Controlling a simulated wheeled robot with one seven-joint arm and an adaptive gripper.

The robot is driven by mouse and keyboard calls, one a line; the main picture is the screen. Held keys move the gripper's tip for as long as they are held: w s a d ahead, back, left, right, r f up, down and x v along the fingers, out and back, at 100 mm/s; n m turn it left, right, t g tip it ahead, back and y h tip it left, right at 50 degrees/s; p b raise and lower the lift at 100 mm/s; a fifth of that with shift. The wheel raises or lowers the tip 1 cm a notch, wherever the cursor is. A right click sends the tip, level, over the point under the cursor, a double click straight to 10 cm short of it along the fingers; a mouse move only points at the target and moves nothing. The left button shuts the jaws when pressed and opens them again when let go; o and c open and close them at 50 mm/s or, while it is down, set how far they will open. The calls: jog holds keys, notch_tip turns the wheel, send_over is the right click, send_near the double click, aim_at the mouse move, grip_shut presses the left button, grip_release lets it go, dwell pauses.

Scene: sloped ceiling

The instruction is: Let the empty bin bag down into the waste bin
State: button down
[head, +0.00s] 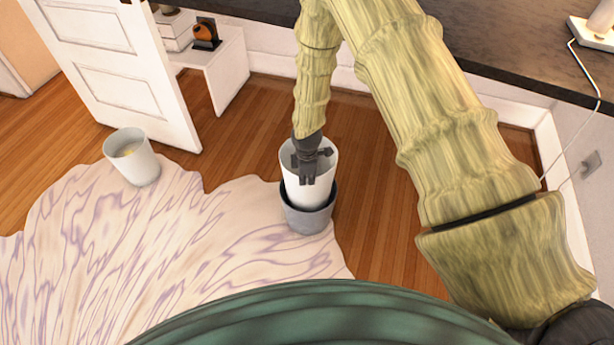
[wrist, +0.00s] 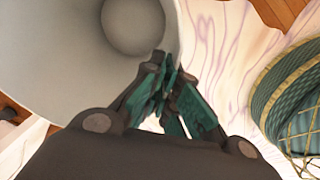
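The empty bin bag (head: 293,187) is a white, open-topped, stiff-looking tube. Its lower part is inside the rim of the dark grey waste bin (head: 306,219), and much of it stands above that rim. My gripper (head: 309,180) is at the bag's near upper edge. In the wrist view the bag (wrist: 72,60) is open toward the camera, with a round bottom and nothing inside. There my fingertips (wrist: 168,72) are closed together on its rim. How far the bag's bottom is from the bin floor is hidden.
A white bin (head: 133,160) with something yellowish inside stands on the pale patterned rug (head: 220,245) to the left. A white open door (head: 125,75) and low white shelf (head: 215,72) are behind. A dark counter (head: 480,45) runs along the back right.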

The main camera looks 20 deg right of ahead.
notch_tip(320, 180, down, 7)
jog(key=b, duration=0.3)
jog(key=shift+f, duration=0.2)
dwell(0.6)
jog(key=c, duration=1.6)
grip_release()
jog(key=shift+o, duration=0.2)
notch_tip(320, 180, up, 12)
jog(key=shift+s+a, duration=0.15)
jog(key=shift+s, duration=0.3)
